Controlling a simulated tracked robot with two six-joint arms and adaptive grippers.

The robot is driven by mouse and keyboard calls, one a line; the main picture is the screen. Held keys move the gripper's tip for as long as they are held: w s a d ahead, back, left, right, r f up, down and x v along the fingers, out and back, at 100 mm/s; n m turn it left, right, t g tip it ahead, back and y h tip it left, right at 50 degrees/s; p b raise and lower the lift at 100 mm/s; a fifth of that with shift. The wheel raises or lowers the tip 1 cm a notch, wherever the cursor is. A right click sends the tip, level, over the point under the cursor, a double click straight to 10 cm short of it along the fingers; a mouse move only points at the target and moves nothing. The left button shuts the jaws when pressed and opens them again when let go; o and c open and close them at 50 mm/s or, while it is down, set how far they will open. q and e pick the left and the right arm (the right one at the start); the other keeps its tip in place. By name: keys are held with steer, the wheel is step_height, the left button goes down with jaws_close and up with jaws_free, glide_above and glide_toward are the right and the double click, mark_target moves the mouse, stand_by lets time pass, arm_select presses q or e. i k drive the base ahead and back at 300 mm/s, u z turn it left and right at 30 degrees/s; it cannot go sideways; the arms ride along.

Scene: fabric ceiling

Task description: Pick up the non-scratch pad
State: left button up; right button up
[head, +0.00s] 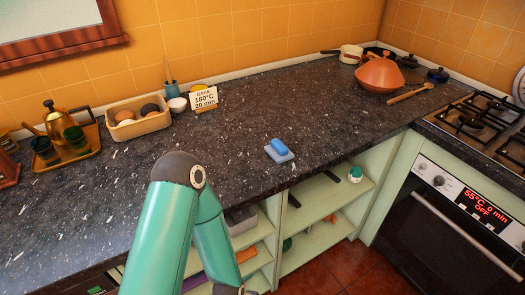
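The non-scratch pad (280,149) appears to be the small blue block with a grey-blue base, lying on the dark speckled countertop (235,125) close to its front edge, in the middle of the head view. It lies flat and nothing touches it. A teal arm of mine rises at the lower centre, to the left of the pad, and bends down in front of the cabinet. Neither gripper shows in the head view.
A tray with a kettle and cups (68,152), a box of round items (139,124) and a sign (204,98) stand at the left and back. An orange pot (379,74) and wooden spoon (410,94) are back right, beside the stove (480,120). Counter around the pad is clear.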

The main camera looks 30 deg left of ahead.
mark_target(277, 150)
steer(key=z, duration=0.35)
steer(key=i, duration=0.25)
steer(key=u, duration=3.2)
steer(key=i, duration=0.1)
steer(key=u, duration=0.55)
steer(key=k, duration=1.65)
steer(key=z, duration=0.8)
steer(key=i, duration=0.95)
steer(key=z, duration=0.2)
